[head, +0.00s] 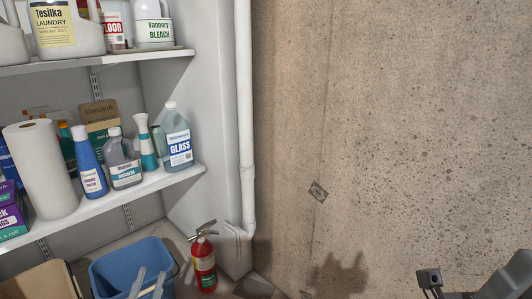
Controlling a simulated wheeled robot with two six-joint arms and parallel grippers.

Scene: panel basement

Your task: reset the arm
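Dark grey arm hardware of mine (490,283) shows at the bottom right corner, cut off by the picture's edge. A small dark block (430,279) stands up beside it against the concrete wall. No fingertips can be made out clearly on this hardware, and nothing is seen held. Two pale grey-blue prongs (138,284) show at the bottom edge over the blue bucket. I cannot tell whether they are gripper fingers or something in the bucket.
A blue bucket (120,265) and a red fire extinguisher (203,264) stand below the white shelves (120,198). The shelves hold a paper roll (42,170), a glass cleaner (178,142) and several bottles. A white pipe (246,120) runs down beside the bare concrete wall (420,120).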

